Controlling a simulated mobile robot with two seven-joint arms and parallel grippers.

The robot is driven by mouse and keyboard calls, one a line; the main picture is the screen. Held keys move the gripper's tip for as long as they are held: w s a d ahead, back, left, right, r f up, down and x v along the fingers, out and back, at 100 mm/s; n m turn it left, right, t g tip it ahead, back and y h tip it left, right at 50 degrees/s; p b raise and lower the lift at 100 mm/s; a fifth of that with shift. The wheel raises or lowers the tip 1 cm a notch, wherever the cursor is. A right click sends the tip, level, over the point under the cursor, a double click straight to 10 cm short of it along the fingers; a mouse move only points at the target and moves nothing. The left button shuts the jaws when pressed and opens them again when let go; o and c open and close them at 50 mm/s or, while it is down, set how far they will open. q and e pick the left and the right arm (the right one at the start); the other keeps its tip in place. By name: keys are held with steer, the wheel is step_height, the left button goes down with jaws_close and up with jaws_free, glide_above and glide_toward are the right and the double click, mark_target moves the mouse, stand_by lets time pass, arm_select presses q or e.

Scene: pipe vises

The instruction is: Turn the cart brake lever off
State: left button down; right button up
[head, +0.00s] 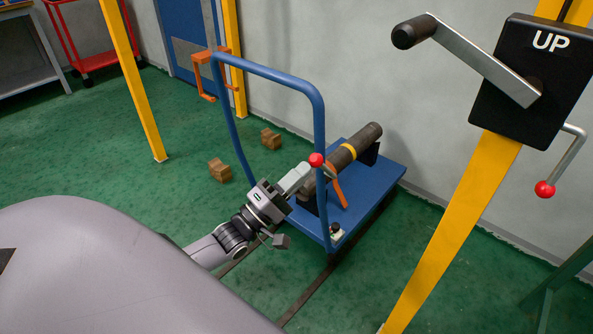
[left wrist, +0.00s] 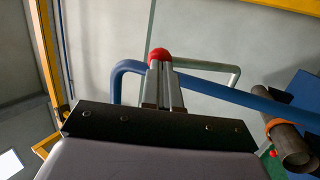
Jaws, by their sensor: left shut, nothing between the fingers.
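The cart has a blue deck (head: 375,178) and a tall blue push handle (head: 265,72); the handle also crosses the left wrist view (left wrist: 235,96). A red ball knob (head: 317,159), seemingly the end of a lever, shows inside the handle frame. My left gripper (head: 304,170) is shut and reaches up to the knob from the lower left. In the left wrist view the red knob (left wrist: 158,54) sits right at the closed fingertips (left wrist: 160,68); I cannot tell whether they touch. The lever's lower part is mostly hidden. My right gripper is not in view.
A dark pipe (head: 363,140) with a yellow band lies on the cart, an orange strap (head: 336,187) beside it. An orange bracket (head: 204,75) hangs by the handle. Yellow posts (head: 455,225) stand either side. Wooden blocks (head: 220,171) lie on the open green floor.

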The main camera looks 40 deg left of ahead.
mark_target(324, 134)
arm_select(q)
steer(key=w+r+g+p, duration=0.1)
steer(key=p, duration=0.2)
steer(key=w+r+g+p, duration=0.1)
steer(key=p, duration=0.1)
steer(key=w+r+g+y+p, duration=0.1)
steer(key=r+p, duration=0.1)
steer(key=p, duration=0.1)
steer(key=shift+d+r+n+p, duration=0.1)
steer(key=shift+n+p, duration=0.2)
steer(key=shift+n, duration=0.1)
steer(key=shift+w+r+g+y+p, duration=0.45)
steer(key=shift+w+g+p, duration=0.4)
steer(key=shift+p, duration=0.3)
steer(key=shift+w+d+r, duration=0.1)
steer(key=shift+w+r, duration=0.1)
steer(key=shift+w, duration=0.6)
steer(key=shift+w+d+r, duration=0.1)
steer(key=shift+w+r, duration=0.05)
steer(key=shift+w, duration=0.6)
steer(key=shift+r+t, duration=0.15)
steer(key=shift+t, duration=0.1)
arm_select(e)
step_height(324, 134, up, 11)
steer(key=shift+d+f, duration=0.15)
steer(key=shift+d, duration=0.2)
